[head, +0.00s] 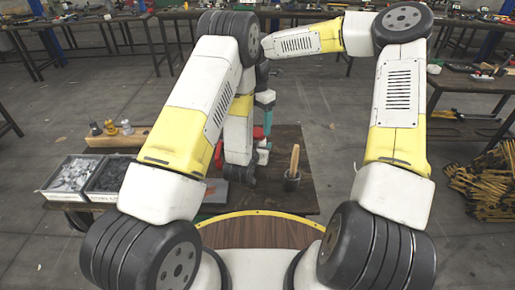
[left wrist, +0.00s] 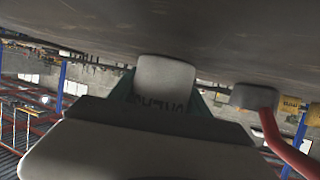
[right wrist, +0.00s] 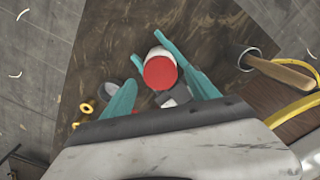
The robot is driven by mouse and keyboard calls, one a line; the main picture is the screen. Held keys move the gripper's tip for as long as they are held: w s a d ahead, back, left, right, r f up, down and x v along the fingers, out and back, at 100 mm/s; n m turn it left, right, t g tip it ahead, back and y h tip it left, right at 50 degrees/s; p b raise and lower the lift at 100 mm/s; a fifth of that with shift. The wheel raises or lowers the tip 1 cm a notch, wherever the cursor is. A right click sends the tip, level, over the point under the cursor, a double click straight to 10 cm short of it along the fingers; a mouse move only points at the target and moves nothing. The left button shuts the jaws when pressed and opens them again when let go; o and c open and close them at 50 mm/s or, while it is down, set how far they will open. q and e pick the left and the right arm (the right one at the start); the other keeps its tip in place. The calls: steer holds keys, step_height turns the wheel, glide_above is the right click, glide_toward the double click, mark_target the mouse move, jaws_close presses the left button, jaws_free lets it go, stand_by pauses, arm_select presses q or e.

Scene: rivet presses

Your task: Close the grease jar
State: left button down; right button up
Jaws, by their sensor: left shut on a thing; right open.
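The white grease jar (head: 263,157) stands on the table, with red at its top. In the right wrist view the jar (right wrist: 158,52) shows a round red top (right wrist: 160,73); I cannot tell how the red part sits on it. My right gripper (head: 266,100) is open above the jar and points down. In its own view the teal fingers (right wrist: 157,82) stand either side of the red top.
A dark pot (head: 292,184) with a wooden-handled brush (head: 295,158) stands right of the jar. Two trays of parts (head: 50,188) and a wood block with knobs (head: 120,139) are at the left. A red-handled grey thing (left wrist: 254,97) is near my left gripper.

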steer(key=shift+f, duration=1.35)
steer(key=shift+c, duration=0.4)
steer(key=c, duration=1.4)
steer(key=m, duration=0.3)
steer(key=o, duration=1.5)
steer(key=shift+o, duration=0.2)
steer(key=shift+r, duration=0.1)
steer(key=shift+r, duration=2.2)
